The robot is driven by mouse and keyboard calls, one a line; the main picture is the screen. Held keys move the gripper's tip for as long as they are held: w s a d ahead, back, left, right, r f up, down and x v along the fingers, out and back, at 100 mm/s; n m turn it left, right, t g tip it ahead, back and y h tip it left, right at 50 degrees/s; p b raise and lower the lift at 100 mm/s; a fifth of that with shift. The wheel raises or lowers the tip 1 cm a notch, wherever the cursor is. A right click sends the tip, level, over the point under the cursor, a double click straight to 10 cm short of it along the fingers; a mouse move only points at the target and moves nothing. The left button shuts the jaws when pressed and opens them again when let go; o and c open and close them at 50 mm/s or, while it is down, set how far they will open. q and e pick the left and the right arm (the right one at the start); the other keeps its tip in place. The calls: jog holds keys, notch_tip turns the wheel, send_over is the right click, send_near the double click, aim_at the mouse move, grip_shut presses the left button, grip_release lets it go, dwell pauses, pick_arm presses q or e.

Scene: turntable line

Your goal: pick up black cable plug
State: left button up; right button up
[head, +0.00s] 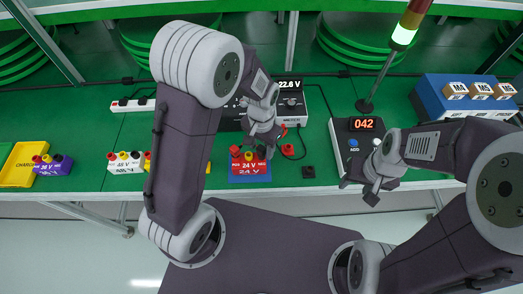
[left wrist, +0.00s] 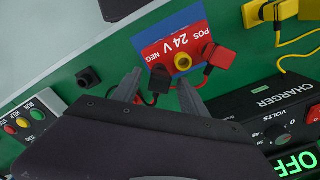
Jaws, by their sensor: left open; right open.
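The black cable plug (left wrist: 159,79) sits at the NEG end of the red 24 V battery (left wrist: 172,48) in the left wrist view. My left gripper (left wrist: 160,78) is open, with one finger on each side of the plug; I cannot tell whether they touch it. A red plug (left wrist: 218,55) sits at the POS end. In the head view the battery (head: 249,168) lies below my left gripper (head: 264,143), which hides the black plug. My right gripper (head: 359,191) is open and empty beside the counter box (head: 362,125).
The charger (left wrist: 283,110) stands close to the left gripper, with black and red cables near it. A white 48 V battery (head: 125,162) and a purple one (head: 52,165) stand left. A lamp pole (head: 381,78) rises behind the counter box.

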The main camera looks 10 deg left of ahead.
aim_at(262, 147)
pick_arm(q)
jog(key=shift+s, duration=0.1)
grip_shut()
notch_tip(262, 147, up, 4)
jog(key=shift+r+p, duration=0.2)
jog(key=shift+p, duration=0.2)
jog(key=d+r, duration=0.6)
jog(key=d, duration=0.5)
jog(key=shift+w+d+r+p, duration=0.3)
jog(key=shift+w+d+p, duration=0.05)
jog(key=shift+w+p, duration=0.1)
